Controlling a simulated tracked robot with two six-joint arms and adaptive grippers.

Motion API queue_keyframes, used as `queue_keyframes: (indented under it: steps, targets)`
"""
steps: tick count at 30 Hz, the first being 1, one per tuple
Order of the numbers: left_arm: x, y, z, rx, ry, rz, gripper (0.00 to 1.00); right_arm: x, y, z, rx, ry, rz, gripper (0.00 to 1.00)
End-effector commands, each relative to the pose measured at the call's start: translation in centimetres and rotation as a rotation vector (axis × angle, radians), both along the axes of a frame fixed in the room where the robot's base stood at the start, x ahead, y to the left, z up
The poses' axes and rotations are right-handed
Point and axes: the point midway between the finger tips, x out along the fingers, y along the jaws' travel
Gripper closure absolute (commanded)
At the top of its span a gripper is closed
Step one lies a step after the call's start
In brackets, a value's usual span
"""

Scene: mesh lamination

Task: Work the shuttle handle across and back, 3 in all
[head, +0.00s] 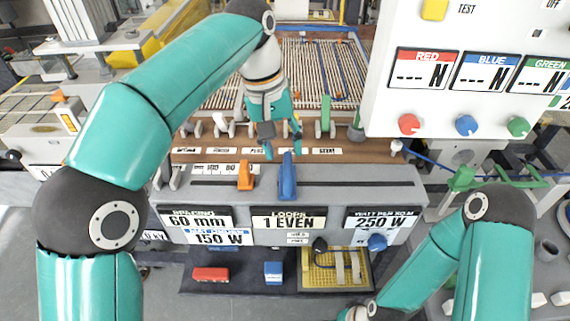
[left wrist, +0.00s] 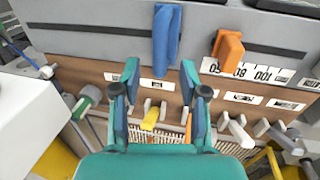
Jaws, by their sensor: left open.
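My left gripper (head: 282,146) is open and empty, hanging over the brown strip just behind the grey console. In the left wrist view, its two fingers (left wrist: 160,88) stand wide apart. No handle is labelled as the shuttle in legible words. A blue upright handle (head: 287,177) stands in the console's long slot, just in front of the gripper; it also shows in the left wrist view (left wrist: 167,38), beyond the fingertips. An orange handle (head: 245,176) stands left of it in the head view. A yellow handle (left wrist: 150,119) shows between the fingers. My right gripper is not visible.
A wire-strung frame (head: 318,72) lies behind the strip, with pale levers (head: 221,128) and a green lever (head: 325,118) at its near edge. A white panel (head: 470,75) stands at right. A red block (head: 210,274) and blue block (head: 273,272) lie in front of the console.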

Motion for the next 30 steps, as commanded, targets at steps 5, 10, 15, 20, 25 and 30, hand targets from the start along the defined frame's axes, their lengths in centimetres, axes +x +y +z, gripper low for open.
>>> queue_keyframes:
  steps: [5, 10, 15, 20, 25, 30]
  targets:
    - [0.0, -0.4, -2.4, 0.0, 0.0, 0.0, 0.57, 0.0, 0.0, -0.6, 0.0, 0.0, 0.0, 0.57]
    - [0.0, -0.6, -3.3, 0.0, -0.001, 0.001, 0.57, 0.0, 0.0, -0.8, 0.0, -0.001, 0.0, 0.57]
    - [0.0, -0.6, -3.4, -0.001, -0.001, 0.001, 0.57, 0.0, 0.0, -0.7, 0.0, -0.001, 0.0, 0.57]
    - [0.0, -0.6, -3.4, 0.0, -0.001, 0.001, 0.65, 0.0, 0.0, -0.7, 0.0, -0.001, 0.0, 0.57]
    - [0.0, -0.6, -3.4, 0.0, -0.001, 0.001, 0.93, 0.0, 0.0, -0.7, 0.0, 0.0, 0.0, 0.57]
    - [0.0, -0.6, -3.4, 0.0, -0.001, 0.001, 1.0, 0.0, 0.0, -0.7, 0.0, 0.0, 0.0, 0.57]
